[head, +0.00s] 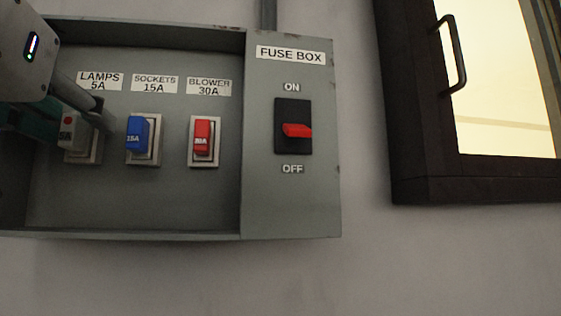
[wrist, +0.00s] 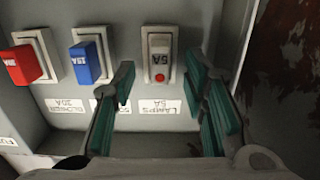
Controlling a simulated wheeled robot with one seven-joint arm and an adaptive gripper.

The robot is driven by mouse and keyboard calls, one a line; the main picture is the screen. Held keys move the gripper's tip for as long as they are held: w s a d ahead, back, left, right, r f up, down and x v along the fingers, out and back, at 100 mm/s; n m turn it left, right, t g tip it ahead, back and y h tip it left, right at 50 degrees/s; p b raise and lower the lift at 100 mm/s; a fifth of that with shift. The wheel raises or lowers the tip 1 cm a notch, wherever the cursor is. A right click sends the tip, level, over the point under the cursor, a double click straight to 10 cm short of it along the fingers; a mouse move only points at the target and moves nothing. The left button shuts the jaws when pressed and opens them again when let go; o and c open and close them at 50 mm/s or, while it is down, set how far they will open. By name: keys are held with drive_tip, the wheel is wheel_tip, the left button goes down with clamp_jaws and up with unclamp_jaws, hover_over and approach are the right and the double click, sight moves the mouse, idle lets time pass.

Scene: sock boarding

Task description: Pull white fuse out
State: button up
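The white fuse (wrist: 160,57), marked 5A with a red dot, sits in its socket under the LAMPS 5A label (head: 100,81). In the head view the white fuse (head: 68,133) is partly hidden by my gripper. My gripper (wrist: 162,70) is open, with one green-padded finger on each side of the white fuse. In the wrist view, gaps show between the fuse and both fingers. In the head view my gripper (head: 82,122) comes in from the left in front of the fuse.
A blue 15A fuse (head: 137,135) and a red 30A fuse (head: 202,136) sit in sockets to the right. The grey fuse box (head: 290,215) has raised walls around its recess. A red switch lever (head: 297,130) stands between ON and OFF labels. A dark-framed window (head: 475,180) is farther right.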

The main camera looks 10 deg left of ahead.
sight(68, 120)
drive_tip(key=shift+w+f, duration=0.1)
drive_tip(key=shift+w, duration=0.05)
drive_tip(key=shift+c, duration=0.2)
clamp_jaws()
drive_tip(key=shift+v, duration=1.05)
drive_tip(key=shift+v, duration=0.95)
drive_tip(key=shift+s, duration=0.35)
drive_tip(key=shift+d, duration=0.1)
drive_tip(key=f+p+v, duration=0.1)
drive_tip(key=p+v, duration=0.5)
drive_tip(key=v, duration=1.4)
